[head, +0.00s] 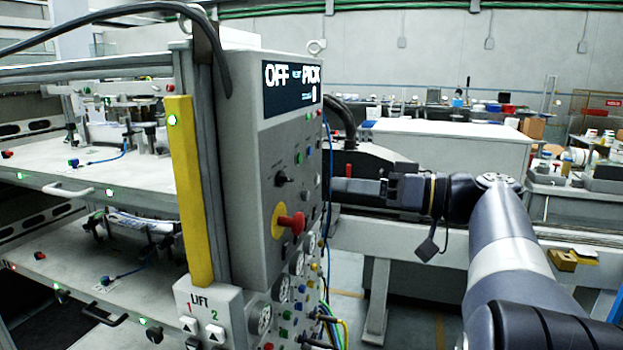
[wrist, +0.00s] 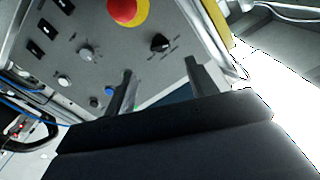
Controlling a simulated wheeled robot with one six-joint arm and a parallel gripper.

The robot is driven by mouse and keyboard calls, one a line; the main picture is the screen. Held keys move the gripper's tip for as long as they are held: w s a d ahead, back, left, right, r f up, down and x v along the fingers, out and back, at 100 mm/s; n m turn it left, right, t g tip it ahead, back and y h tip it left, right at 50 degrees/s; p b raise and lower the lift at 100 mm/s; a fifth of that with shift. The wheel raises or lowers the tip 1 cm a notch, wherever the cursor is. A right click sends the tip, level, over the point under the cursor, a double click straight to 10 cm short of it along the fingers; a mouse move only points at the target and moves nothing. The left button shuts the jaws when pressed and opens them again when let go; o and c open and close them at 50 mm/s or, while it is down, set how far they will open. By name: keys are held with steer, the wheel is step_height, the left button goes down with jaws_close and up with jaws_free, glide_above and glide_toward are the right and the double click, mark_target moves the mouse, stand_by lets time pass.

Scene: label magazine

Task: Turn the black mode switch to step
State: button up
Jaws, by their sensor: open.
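The black mode switch (head: 281,178) is a small knob on the grey control panel (head: 255,140), above the red stop button. The knob is apart from the fingers. In the head view my gripper (head: 338,185) is beside the panel's right edge, its fingertips partly hidden behind the panel. The labels around the knob are too small to read.
A red stop button (head: 291,222) on a yellow disc sits below the switch. A display (head: 292,88) reading OFF and PICK is above. Other knobs (wrist: 88,53) and a blue button (wrist: 109,90) are close to my fingers. Cables hang below the panel.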

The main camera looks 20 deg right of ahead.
mark_target(291, 180)
steer(key=p+x, duration=0.1)
steer(key=x, duration=0.8)
steer(key=shift+c, duration=0.3)
steer(key=c, duration=0.9)
